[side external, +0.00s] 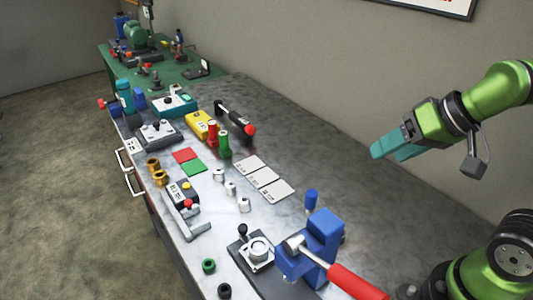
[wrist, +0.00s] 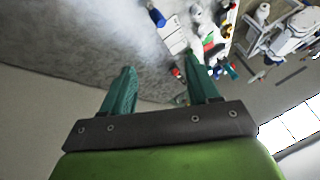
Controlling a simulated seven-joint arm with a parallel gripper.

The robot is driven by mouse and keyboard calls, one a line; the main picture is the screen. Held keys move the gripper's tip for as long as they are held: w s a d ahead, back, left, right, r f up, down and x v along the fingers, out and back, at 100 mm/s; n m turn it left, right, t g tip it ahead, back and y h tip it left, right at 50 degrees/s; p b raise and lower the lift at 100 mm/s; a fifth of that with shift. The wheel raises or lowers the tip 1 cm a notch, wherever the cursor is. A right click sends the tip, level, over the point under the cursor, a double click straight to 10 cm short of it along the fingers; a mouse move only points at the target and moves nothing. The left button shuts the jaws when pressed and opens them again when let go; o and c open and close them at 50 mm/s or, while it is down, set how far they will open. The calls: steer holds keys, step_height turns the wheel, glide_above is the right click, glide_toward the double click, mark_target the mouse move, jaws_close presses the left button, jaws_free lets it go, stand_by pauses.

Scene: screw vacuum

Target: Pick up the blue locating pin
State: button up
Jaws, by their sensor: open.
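A small blue upright piece (side external: 311,199), which looks like the blue locating pin, stands on the metal work table behind the blue press. In the wrist view, a blue piece (wrist: 157,17) at the top edge near the white cards appears to be the same one. My gripper (side external: 380,148) is raised well above the table, to the right of and apart from the pin. Its two teal fingers (wrist: 160,68) are spread with nothing between them in the wrist view.
A blue press (side external: 322,234) with a red-handled lever (side external: 352,283) stands close to the pin. White cards (side external: 263,177), small white cylinders (side external: 231,187) and red and green bottles (side external: 223,147) are farther left. The table's far right side (side external: 330,150) is clear.

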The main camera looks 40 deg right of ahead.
mark_target(311, 203)
steer(key=a+f+m+g+y, duration=0.6)
steer(key=a+f+g+y, duration=0.2)
steer(key=f+y, duration=0.25)
steer(key=w+d+f+m+t, duration=0.2)
steer(key=w+f+m+t, duration=0.1)
steer(key=m+t, duration=0.2)
steer(key=w+d+f+m+t, duration=0.2)
steer(key=w+f+m+t, duration=0.1)
steer(key=m, duration=0.4)
steer(key=w+d+f+m+t+h, duration=0.1)
steer(key=w+d+f+m+t, duration=0.1)
steer(key=w+f+m+t, duration=0.2)
steer(key=shift+d+f+m+t, duration=0.15)
steer(key=shift+m+t, duration=0.35)
steer(key=shift+t, duration=0.2)
steer(key=shift+d+f+m+t, duration=0.1)
steer(key=shift+m+t, duration=0.4)
steer(key=shift+t, duration=0.2)
steer(key=shift+f+m+h, duration=0.3)
steer(key=shift+h, duration=0.05)
steer(key=shift+w+a+f+t, duration=0.15)
steer(key=shift+w+a+t, duration=0.2)
steer(key=shift+w, duration=0.25)
steer(key=shift+x, duration=3.1)
steer(key=c, duration=1.1)
